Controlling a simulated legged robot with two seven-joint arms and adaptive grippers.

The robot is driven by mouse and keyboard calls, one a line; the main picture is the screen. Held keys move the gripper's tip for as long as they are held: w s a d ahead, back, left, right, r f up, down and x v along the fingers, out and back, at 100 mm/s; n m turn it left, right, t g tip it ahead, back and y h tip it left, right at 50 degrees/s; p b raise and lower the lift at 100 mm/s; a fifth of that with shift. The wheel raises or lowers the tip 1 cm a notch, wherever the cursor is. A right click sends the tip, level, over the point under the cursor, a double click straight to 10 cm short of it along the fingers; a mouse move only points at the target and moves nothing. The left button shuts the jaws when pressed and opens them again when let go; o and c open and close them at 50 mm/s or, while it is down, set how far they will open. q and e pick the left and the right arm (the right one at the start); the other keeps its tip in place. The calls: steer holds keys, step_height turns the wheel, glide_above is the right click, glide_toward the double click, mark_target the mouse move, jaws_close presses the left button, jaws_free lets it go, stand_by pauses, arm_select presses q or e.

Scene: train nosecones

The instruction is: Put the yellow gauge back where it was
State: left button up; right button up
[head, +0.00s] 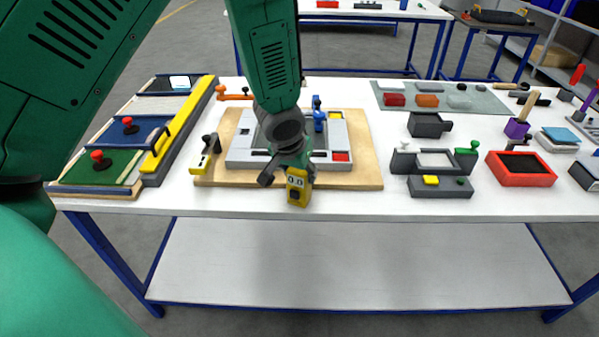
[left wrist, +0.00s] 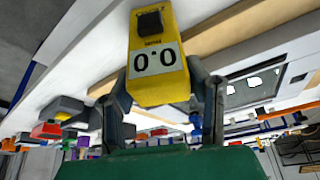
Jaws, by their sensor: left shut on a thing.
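The yellow gauge (head: 298,187) is a small yellow block with a white display and a dark button. My left gripper (head: 287,173) is shut on it in front of the wooden board (head: 350,160), near the table's front edge. In the left wrist view the gauge (left wrist: 158,55) sits between the two fingers of the gripper (left wrist: 163,100), and its display reads 0.0. The grey frame fixture (head: 240,150) on the board is partly hidden by my left arm. My right gripper is in neither view.
A yellow-edged panel set (head: 120,140) stands at the left. A small yellow tool with a black knob (head: 205,160) lies on the board's left edge. A grey fixture (head: 435,175) and a red tray (head: 520,168) stand to the right. The white table's front strip (head: 345,202) is clear.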

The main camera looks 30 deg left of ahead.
arm_select(q)
steer(key=shift+r, duration=0.1)
steer(key=o, duration=1.4)
steer(key=shift+a, duration=0.1)
steer(key=shift+a+f, duration=0.1)
steer(key=shift+f, duration=0.1)
steer(key=shift+r, duration=0.1)
